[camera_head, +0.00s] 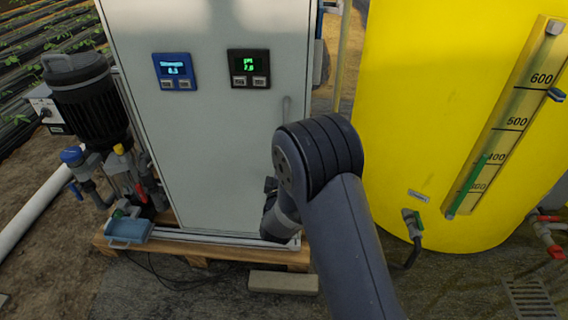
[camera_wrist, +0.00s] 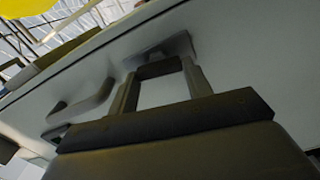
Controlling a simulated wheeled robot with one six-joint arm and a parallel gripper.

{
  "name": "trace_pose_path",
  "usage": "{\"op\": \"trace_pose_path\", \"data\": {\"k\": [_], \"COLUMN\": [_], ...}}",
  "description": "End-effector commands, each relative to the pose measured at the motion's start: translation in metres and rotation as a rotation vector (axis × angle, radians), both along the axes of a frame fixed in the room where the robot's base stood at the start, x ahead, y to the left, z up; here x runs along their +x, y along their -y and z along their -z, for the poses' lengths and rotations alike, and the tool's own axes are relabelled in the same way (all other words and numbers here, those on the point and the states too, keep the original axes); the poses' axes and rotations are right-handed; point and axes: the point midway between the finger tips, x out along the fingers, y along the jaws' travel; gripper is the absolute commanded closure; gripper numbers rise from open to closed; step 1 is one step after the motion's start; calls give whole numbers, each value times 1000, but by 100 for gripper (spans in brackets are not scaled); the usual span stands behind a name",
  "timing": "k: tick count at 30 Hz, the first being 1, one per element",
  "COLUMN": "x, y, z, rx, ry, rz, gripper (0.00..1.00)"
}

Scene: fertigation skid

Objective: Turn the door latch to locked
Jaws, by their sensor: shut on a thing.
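The cabinet door (camera_head: 205,130) is a pale grey panel, closed, standing upright. The door latch (camera_wrist: 163,48) is a short grey piece on the door face in the wrist view. My gripper (camera_wrist: 160,68) has its two fingers on either side of the latch and is shut on it. The fingers stand apart by the latch's width. My arm hides the latch and most of my gripper in the head view.
A blue display (camera_head: 174,70) and a black display (camera_head: 248,68) are on the cabinet's upper front. A yellow tank (camera_head: 410,100) stands close on the right. A black pump (camera_head: 85,95) stands left. A pallet (camera_head: 190,250) lies under the cabinet.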

Motion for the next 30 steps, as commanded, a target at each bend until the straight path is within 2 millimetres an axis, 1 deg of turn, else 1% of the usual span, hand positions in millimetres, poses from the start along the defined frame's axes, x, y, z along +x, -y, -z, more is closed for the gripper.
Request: {"op": "trace_pose_path", "data": {"k": [4, 10, 27, 28, 30], "x": [0, 0, 0, 0, 0], "y": [-1, -1, -1, -1, -1], "z": [0, 0, 1, 1, 1], "rx": [-79, -144, -171, -171, -171], "ry": [-4, -6, -6, -6, -7], "rz": [-1, -1, -2, -2, -1], "gripper": [76, 76, 76, 50, 45]}}
